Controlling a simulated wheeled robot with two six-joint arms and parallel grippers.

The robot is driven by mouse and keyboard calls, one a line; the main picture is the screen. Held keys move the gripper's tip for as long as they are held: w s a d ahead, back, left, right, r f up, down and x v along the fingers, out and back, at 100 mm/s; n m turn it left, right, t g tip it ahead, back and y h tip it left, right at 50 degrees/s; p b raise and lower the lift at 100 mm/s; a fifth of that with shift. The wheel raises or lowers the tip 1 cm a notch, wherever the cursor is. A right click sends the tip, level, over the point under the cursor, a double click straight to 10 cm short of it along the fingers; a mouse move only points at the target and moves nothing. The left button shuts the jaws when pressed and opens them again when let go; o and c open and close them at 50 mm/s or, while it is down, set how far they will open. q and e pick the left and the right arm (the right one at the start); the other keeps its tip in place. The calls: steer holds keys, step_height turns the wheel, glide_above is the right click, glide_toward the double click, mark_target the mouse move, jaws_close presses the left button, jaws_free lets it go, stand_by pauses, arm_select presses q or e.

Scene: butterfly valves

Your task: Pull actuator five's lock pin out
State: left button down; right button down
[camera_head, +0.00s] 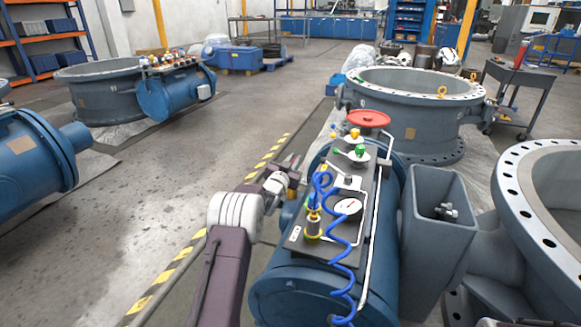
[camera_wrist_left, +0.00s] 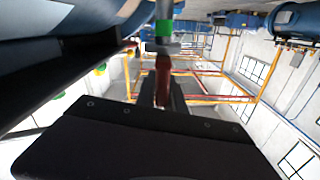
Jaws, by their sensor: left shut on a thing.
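The nearest actuator, a blue cylinder (camera_head: 290,290), carries a dark top panel with fittings; I cannot read a number on it. My left gripper (camera_head: 290,181) is at the panel's left edge, shut on a small part mostly hidden by the fingers. In the left wrist view, the gripper (camera_wrist_left: 163,88) has a reddish piece, seemingly the lock pin (camera_wrist_left: 163,66), between its fingers. Above it, in line, are a grey collar and a green band (camera_wrist_left: 163,27). I cannot tell whether the pin is still seated. My right gripper is not in view.
Open floor (camera_head: 150,200) lies to the left.

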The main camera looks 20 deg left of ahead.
arm_select(q)
steer(key=shift+a+r, duration=0.15)
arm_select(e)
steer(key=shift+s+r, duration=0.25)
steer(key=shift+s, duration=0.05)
arm_select(q)
steer(key=c, duration=1.5)
jaws_free()
steer(key=shift+s+a, duration=0.15)
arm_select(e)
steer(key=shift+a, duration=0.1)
